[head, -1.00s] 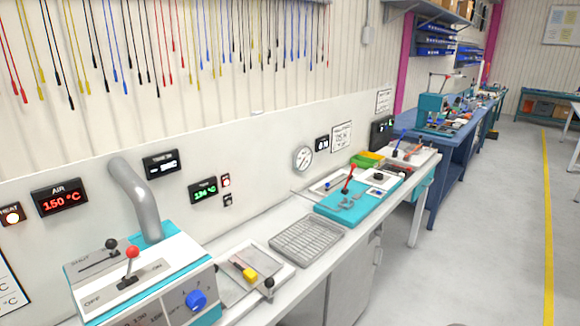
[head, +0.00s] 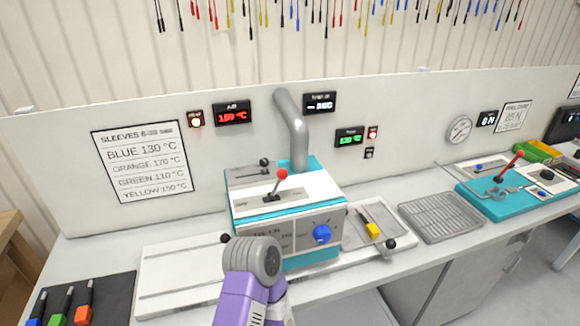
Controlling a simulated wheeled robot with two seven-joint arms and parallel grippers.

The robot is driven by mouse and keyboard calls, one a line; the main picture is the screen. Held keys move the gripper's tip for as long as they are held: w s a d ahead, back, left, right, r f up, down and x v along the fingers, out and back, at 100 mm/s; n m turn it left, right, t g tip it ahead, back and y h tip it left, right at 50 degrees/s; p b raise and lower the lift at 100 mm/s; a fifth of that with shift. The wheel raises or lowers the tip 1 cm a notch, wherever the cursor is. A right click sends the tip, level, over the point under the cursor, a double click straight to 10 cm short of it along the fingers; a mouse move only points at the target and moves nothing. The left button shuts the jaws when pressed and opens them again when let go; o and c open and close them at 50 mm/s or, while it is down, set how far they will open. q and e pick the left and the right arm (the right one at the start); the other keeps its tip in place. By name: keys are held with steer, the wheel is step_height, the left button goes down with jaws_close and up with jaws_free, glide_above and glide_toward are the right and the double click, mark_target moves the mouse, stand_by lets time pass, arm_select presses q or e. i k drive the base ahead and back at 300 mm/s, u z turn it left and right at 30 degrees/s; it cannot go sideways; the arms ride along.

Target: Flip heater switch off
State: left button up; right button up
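The heater (head: 330,198) is a white and teal box in the middle of the head view, with a grey bent pipe (head: 290,115) rising behind it. Its switch is a red-knobbed lever (head: 282,175) on the sloped top, leaning right, toward the side marked ON in the earlier frame. A black-knobbed lever (head: 264,162) sits behind it, and a blue dial (head: 322,233) is on the front. The heat lamp (head: 196,120) glows and the air display (head: 232,114) shows red digits. A purple arm link of mine with a grey round joint stands in front of the heater's lower left; no gripper fingers show.
A sleeve temperature chart (head: 143,158) hangs on the left panel. A black mat (head: 110,290) with colored-handled tools lies at front left. Right of the heater are a tray with a yellow piece (head: 372,230), a wire rack (head: 440,216) and a teal fixture with another red lever (head: 511,166).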

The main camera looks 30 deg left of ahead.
mark_target(282, 174)
steer(key=k, duration=0.4)
steer(key=u, duration=0.05)
steer(key=i, duration=0.4)
steer(key=u, duration=0.95)
